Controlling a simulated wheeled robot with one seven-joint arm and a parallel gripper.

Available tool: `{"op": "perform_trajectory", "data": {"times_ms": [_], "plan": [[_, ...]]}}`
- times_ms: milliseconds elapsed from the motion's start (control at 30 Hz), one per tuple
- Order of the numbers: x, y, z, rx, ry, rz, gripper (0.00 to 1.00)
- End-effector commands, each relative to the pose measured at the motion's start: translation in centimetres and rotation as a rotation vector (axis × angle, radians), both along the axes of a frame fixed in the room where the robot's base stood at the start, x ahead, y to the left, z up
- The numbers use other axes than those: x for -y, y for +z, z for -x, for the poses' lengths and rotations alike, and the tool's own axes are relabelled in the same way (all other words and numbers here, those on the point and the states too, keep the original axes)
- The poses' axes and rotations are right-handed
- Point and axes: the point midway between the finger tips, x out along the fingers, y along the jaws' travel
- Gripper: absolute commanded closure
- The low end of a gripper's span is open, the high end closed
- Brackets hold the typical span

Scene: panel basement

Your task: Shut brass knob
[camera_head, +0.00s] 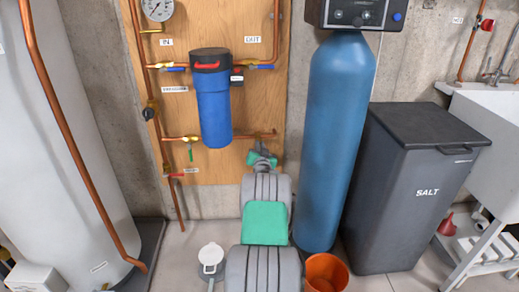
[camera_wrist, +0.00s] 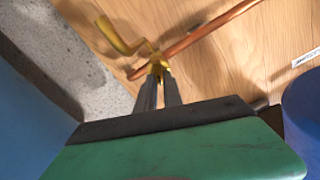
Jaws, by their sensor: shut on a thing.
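My gripper (camera_head: 263,150) is at the right end of the lower copper pipe on the wooden panel, seen from behind my arm. In the wrist view its two dark fingers (camera_wrist: 158,82) are closed on a small brass knob (camera_wrist: 157,67) beside the copper pipe (camera_wrist: 195,40). A bent brass piece (camera_wrist: 118,38) sticks out just past the fingertips. In the head view my gripper and arm hide the knob. How far the knob is turned cannot be told.
A blue filter housing (camera_head: 213,105) hangs left of my gripper, and a tall blue tank (camera_head: 338,140) stands close on the right. A grey salt bin (camera_head: 405,200) is further right. An orange bucket (camera_head: 326,272) and a white-lidded container (camera_head: 211,256) stand on the floor.

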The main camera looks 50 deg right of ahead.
Motion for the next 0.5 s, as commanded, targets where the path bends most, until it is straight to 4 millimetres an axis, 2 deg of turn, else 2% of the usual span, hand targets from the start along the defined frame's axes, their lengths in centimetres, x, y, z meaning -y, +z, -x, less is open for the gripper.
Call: {"op": "perform_trajectory", "data": {"times_ms": [500], "plan": [[0.29,-0.58,0.33,0.357,0.0,-0.314,1.0]]}}
